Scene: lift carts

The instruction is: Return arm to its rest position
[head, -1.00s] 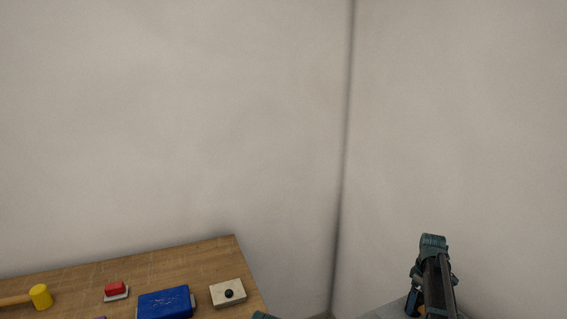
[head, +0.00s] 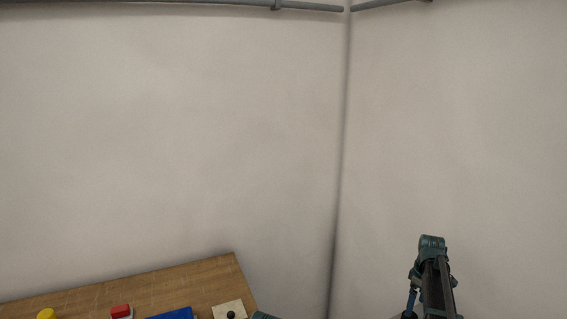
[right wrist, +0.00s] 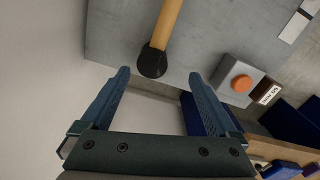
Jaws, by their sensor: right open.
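My right arm (head: 433,275) rises at the lower right of the head view, in front of the bare wall. My right gripper (right wrist: 159,78) shows in the right wrist view with its two blue fingers wide apart and nothing between them. A yellow rod with a black end (right wrist: 152,62) lies beyond the fingertips, and I cannot tell how far off it is. A small teal part shows at the bottom edge of the head view, too cut off to identify. My left gripper is not in view.
A wooden table (head: 190,282) at the lower left bears a blue box (head: 172,314), a red-topped block (head: 121,311), a pale block (head: 228,309) and a yellow object (head: 46,314). The wrist view shows a grey panel (right wrist: 195,45) with an orange button (right wrist: 242,83).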

